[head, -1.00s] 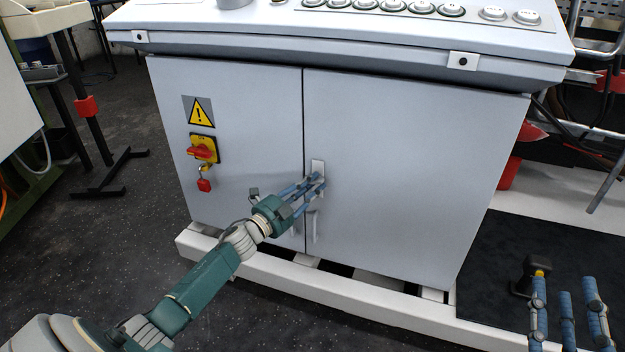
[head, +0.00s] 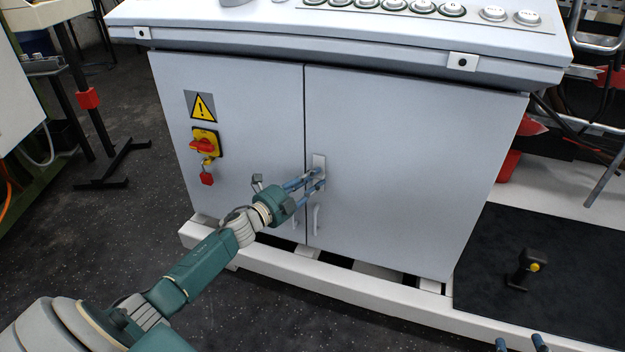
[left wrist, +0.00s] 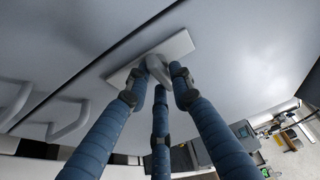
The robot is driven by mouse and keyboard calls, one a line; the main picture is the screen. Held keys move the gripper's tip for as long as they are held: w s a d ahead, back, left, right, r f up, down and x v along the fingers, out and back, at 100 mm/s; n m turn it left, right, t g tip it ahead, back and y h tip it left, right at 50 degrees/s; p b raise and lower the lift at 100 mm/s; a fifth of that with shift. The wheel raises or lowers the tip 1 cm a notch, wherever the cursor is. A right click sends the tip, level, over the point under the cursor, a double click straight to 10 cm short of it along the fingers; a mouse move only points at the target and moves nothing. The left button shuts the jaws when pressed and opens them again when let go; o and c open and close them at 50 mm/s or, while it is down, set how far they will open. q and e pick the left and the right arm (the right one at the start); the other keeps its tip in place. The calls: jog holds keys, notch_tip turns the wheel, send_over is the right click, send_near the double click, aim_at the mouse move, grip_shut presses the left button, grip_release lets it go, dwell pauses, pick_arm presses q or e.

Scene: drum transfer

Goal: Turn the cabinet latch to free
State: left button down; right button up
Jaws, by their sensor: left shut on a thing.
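The cabinet latch is a small light plate (head: 319,160) with a turning piece on the right door (head: 405,165), beside the seam between the doors. In the left wrist view the latch plate (left wrist: 184,44) lies slanted, and its rounded grip piece (left wrist: 156,68) sits between my fingertips. My left gripper (head: 318,178) is shut on that piece, its blue fingers hiding part of it in the head view. How far the latch is turned is hard to tell. Only blue fingertips of my right gripper (head: 520,344) show at the bottom right edge, away from the cabinet.
Two door handles (head: 316,220) sit below the latch. A red and yellow switch (head: 203,146) with a red padlock (head: 206,179) is on the left door (head: 240,120). A black and yellow object (head: 527,268) lies on the dark mat (head: 485,300).

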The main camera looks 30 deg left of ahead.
pick_arm(q)
jog(key=shift+d, duration=0.2)
jog(key=c, duration=1.6)
grip_release()
jog(key=s, duration=0.4)
jog(key=s+a, duration=0.1)
jog(key=s, duration=0.3)
jog(key=s+a, duration=0.1)
jog(key=s, duration=0.2)
jog(key=shift+s, duration=0.4)
